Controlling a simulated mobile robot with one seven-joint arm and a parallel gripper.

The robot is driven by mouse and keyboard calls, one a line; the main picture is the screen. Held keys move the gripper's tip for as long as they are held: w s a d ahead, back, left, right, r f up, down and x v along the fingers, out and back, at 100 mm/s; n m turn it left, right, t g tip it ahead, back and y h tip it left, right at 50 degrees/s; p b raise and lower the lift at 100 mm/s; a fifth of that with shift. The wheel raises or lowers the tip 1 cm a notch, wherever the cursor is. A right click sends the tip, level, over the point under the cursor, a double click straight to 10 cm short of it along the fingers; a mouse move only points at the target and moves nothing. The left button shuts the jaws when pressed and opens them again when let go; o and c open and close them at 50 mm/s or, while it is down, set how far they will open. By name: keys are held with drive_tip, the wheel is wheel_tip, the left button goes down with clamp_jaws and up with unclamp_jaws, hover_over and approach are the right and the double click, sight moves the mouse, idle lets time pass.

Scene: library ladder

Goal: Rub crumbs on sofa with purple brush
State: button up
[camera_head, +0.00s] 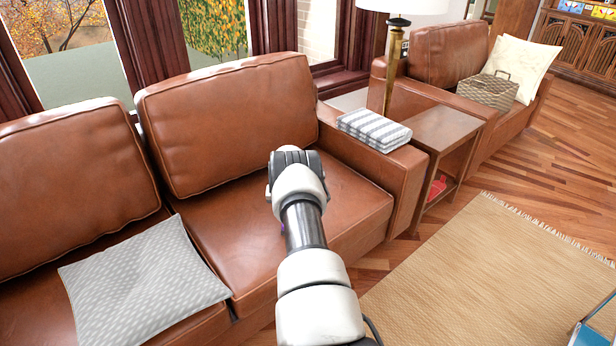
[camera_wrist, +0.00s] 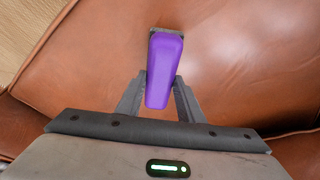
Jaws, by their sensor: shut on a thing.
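The brown leather sofa (camera_head: 219,228) fills the left and middle of the head view, and its leather (camera_wrist: 235,65) fills most of the wrist view. My gripper (camera_wrist: 162,88) is shut on the purple brush (camera_wrist: 165,70), with one finger on each side of its handle. The brush's dark far end points away from the gripper over the leather. I cannot tell whether it touches the seat. In the head view my arm reaches over the right seat cushion and hides the gripper and nearly all of the brush. I make out no crumbs in either view.
A grey patterned cushion (camera_head: 146,281) lies on the left seat. A folded striped cloth (camera_head: 374,130) lies on the right armrest. A wooden side table (camera_head: 440,127), a lamp (camera_head: 393,62) and an armchair (camera_head: 450,58) with a basket (camera_head: 488,92) stand beyond. A rug (camera_head: 490,280) covers the floor at right.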

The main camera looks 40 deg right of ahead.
drive_tip(key=shift+d+r+p, duration=0.15)
drive_tip(key=shift+r+p, duration=0.4)
drive_tip(key=shift+r, duration=1.45)
drive_tip(key=shift+d+r+p, duration=0.1)
drive_tip(key=shift+r+p, duration=0.45)
drive_tip(key=shift+r, duration=1.4)
